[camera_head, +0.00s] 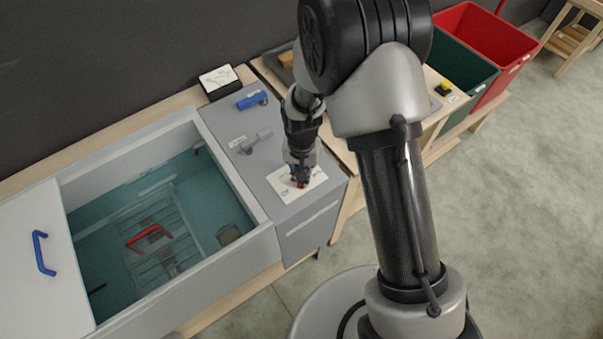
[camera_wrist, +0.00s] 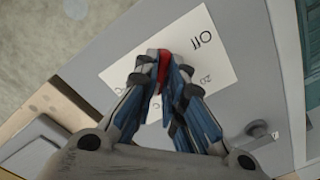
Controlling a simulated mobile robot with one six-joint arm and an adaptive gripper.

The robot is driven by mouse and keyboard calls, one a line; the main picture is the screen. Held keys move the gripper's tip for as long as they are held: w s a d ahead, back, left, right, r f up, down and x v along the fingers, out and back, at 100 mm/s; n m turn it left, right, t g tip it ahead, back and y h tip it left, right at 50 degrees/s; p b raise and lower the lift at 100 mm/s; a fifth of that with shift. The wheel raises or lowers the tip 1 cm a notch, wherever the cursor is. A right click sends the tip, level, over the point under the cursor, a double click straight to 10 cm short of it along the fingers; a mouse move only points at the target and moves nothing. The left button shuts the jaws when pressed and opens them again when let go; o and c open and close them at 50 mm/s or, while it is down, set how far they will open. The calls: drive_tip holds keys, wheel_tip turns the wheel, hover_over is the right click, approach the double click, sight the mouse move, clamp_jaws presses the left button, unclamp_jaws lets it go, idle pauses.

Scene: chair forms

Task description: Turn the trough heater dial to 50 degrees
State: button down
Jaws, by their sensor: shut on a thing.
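The heater dial (camera_wrist: 163,70) shows as a small red piece between my fingertips in the wrist view. It stands on a white label plate (camera_wrist: 198,58) that reads "Off" at one side, with other marks partly hidden by my fingers. In the head view the label (camera_head: 313,184) lies on the grey panel at the right end of the trough (camera_head: 262,236). My gripper (camera_head: 300,184) points down over the label, and a bit of red shows at its tips. It also shows in the wrist view (camera_wrist: 162,75), shut on the dial. The dial's exact angle is hidden.
A grey lever (camera_head: 257,138) and a blue handle (camera_head: 252,100) stand behind on the same panel, near a white-faced gauge (camera_head: 218,78). The trough holds water and a rack with a red handle (camera_head: 149,236). Green (camera_head: 463,72) and red (camera_head: 487,40) bins stand at the right.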

drive_tip(key=m, duration=0.4)
drive_tip(key=shift+m, duration=2.2)
drive_tip(key=c, duration=1.7)
unclamp_jaws()
wheel_tip(320, 180, up, 12)
drive_tip(key=shift+r, duration=0.1)
